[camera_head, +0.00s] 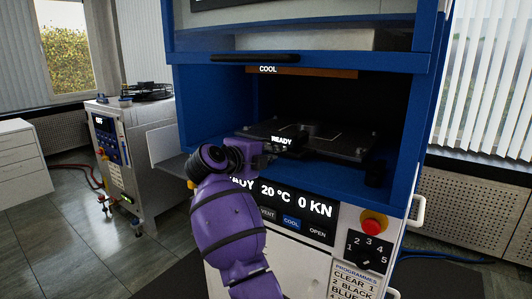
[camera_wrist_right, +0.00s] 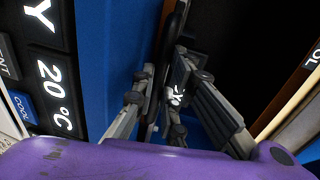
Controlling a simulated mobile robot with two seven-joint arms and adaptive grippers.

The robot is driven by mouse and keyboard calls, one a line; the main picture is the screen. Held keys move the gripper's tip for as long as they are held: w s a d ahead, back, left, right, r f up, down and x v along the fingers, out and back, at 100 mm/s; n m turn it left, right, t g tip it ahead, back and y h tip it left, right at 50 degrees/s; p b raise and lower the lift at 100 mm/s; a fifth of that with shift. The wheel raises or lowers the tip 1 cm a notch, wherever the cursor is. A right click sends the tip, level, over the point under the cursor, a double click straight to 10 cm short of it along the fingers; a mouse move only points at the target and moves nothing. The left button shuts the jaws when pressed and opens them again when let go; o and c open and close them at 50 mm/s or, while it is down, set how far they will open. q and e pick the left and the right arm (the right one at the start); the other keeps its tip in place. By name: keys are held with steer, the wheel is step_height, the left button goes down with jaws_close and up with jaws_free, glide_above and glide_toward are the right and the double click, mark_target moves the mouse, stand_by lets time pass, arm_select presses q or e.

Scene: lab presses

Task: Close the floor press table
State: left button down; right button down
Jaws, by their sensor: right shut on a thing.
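The floor press table (camera_head: 345,143) is a dark flat plate in the blue-framed recess of the press, with a label reading READY at its front. My right gripper (camera_head: 268,153) is at the table's front edge, left of the middle. In the right wrist view, my right gripper (camera_wrist_right: 165,78) has its fingers on both sides of a dark part at the table's front (camera_wrist_right: 172,30), shut on it. The exact grip is partly hidden by the wrist and fingers. My left gripper is in neither view.
Below the recess, the press panel (camera_head: 290,210) reads 20 °C and 0 KN, with a COOL button lit blue. A red button (camera_head: 373,222) and a numbered dial (camera_head: 367,252) are at its right. A white and blue machine (camera_head: 115,150) stands at the left, with open floor in front.

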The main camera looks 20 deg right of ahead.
steer(key=shift+w+d+r, duration=0.15)
steer(key=shift+w+d, duration=0.6)
steer(key=shift+d, duration=0.15)
steer(key=shift+s, duration=0.1)
steer(key=c, duration=2)
jaws_free()
steer(key=shift+c, duration=0.2)
steer(key=shift+a, duration=0.15)
steer(key=v, duration=1.1)
steer(key=shift+s+a, duration=0.2)
steer(key=shift+a, duration=0.05)
